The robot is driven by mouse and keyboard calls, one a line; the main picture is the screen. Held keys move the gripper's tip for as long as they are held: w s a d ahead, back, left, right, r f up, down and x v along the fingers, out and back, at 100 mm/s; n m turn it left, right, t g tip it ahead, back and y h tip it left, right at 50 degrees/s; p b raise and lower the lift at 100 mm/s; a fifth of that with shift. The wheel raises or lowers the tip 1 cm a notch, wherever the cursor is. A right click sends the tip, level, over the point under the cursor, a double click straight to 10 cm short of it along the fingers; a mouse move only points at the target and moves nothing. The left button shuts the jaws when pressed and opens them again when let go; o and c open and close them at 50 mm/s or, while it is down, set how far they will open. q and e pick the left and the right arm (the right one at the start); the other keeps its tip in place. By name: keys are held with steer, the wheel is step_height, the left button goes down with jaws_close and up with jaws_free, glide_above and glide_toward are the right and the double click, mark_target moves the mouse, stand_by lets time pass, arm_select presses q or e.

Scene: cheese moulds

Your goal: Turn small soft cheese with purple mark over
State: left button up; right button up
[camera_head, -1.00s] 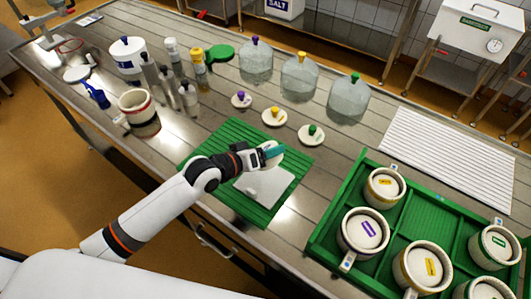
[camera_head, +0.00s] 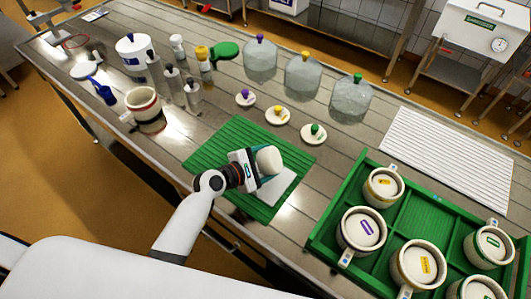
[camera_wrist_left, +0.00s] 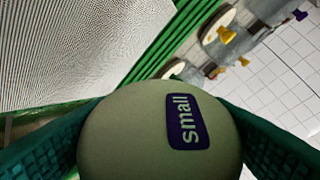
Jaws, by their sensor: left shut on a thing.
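The small soft cheese (camera_head: 269,159) is a pale round piece, held between the fingers of my left gripper (camera_head: 266,161) above the green ribbed mat (camera_head: 225,152). In the left wrist view the cheese (camera_wrist_left: 135,130) fills the lower middle, with a purple label (camera_wrist_left: 187,121) reading "small" on the face towards the camera. A teal finger shows on each side of it. In the head view the cheese looks tilted, and its label does not show. A pale flat sheet (camera_head: 279,186) lies on the mat below. My right gripper is not in view.
A green crate (camera_head: 320,238) with several labelled moulds stands at the right. Discs with purple (camera_head: 245,98), yellow (camera_head: 277,116) and green (camera_head: 314,133) knobs lie behind the mat, before several clear jars. A white cup (camera_head: 145,108) stands left. A white ribbed sheet (camera_head: 447,165) lies at the back right.

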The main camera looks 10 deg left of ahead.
arm_select(q)
steer(key=n+p, duration=0.2)
steer(key=n, duration=0.1)
steer(key=n+p, duration=0.3)
steer(key=shift+s+d+r+p, duration=0.15)
steer(key=shift+s+d+p, duration=0.05)
steer(key=shift+p, duration=0.15)
steer(key=shift+n+p, duration=0.5)
steer(key=shift+n, duration=0.3)
steer(key=shift+f+n, duration=0.3)
steer(key=shift+n, duration=0.1)
